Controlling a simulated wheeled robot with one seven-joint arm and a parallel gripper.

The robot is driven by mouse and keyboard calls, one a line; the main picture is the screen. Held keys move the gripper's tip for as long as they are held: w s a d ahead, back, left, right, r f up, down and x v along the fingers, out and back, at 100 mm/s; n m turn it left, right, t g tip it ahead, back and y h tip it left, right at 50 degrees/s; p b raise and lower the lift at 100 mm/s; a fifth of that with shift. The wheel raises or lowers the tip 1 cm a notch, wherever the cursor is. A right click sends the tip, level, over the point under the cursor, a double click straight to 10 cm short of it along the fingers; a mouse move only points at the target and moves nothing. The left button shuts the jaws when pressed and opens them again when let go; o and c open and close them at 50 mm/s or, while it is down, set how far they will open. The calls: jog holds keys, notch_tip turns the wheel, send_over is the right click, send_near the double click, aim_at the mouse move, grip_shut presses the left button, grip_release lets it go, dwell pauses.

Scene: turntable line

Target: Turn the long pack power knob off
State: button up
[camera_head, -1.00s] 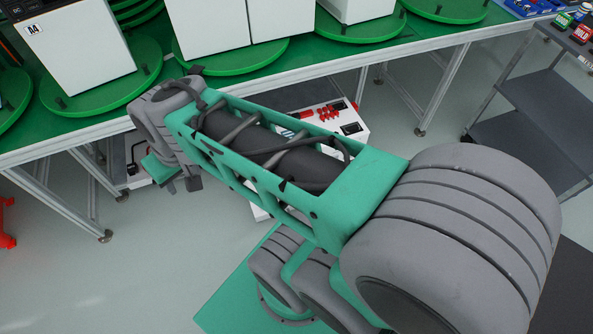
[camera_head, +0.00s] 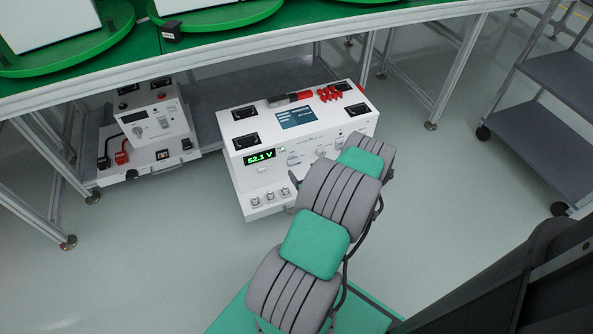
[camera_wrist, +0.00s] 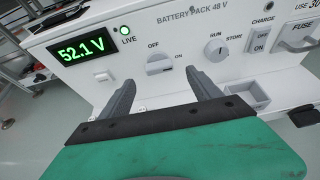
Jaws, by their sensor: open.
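The long battery pack (camera_head: 240,175) is a white box under the bench with a green 52.1 V display (camera_head: 260,157). In the wrist view its panel reads BATTERY PACK 48 V, and the green LIVE lamp (camera_wrist: 125,31) is lit. The power knob (camera_wrist: 158,64) is a pale dial between OFF and ON labels; its bar lies nearly level, towards the ON side. My gripper (camera_wrist: 160,77) is open and empty, its two grey fingertips just short of the panel, one on each side below the knob. In the head view my arm hides the gripper.
A RUN/STORE knob (camera_wrist: 216,48) is close to the right finger. A CHARGE switch and a fuse (camera_wrist: 299,37) are further right. A smaller white pack (camera_head: 155,125) stands left under the bench (camera_head: 300,28). A grey cart (camera_head: 545,125) stands right.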

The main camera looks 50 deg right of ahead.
aim_at(295, 162)
jog(key=b+x, duration=0.1)
jog(key=x, duration=0.5)
jog(key=shift+w+b, duration=0.35)
jog(key=shift+b, duration=0.05)
jog(key=shift+c, duration=0.2)
jog(key=c, duration=1.3)
